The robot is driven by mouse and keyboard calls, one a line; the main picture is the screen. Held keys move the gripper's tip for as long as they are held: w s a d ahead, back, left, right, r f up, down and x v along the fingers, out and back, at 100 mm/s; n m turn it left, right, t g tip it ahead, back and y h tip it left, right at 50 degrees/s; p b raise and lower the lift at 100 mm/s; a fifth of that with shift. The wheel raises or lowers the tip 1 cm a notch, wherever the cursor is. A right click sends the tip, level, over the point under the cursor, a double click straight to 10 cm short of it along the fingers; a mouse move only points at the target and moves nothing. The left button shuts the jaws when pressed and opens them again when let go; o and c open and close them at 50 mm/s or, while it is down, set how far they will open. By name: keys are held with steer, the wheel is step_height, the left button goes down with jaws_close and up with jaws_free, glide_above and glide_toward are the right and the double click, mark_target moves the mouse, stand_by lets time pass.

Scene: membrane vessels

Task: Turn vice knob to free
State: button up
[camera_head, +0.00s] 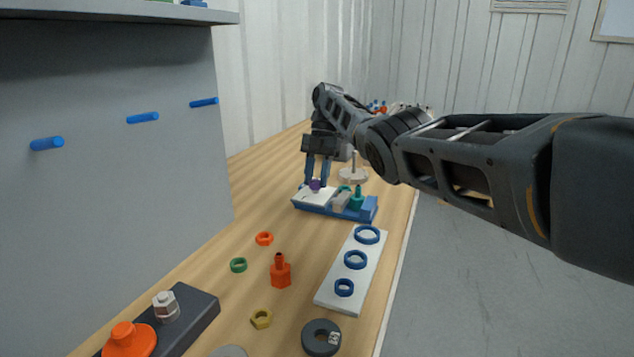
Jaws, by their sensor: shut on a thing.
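The vice is a low blue base (351,213) with a white block (308,197) on its left, a grey piece in the middle and a teal fitting (357,198) on its right. A small purple knob (315,185) sits on top of the white block. My gripper (317,181) points down from above with its blue fingers on either side of the purple knob, shut on it. The fingers hide part of the knob, so its turn angle cannot be read.
A white plate (328,294) with blue rings lies nearer on the table (207,266). An orange bottle-like part (280,270), several loose rings and nuts, and a dark block (196,318) stand in front. A grey panel (120,170) with blue pegs rises at left. The table's right edge is close to the vice.

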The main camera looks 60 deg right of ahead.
steer(key=shift+w+n, duration=0.1)
steer(key=shift+n, duration=0.4)
steer(key=o, duration=1)
steer(key=shift+o, duration=0.2)
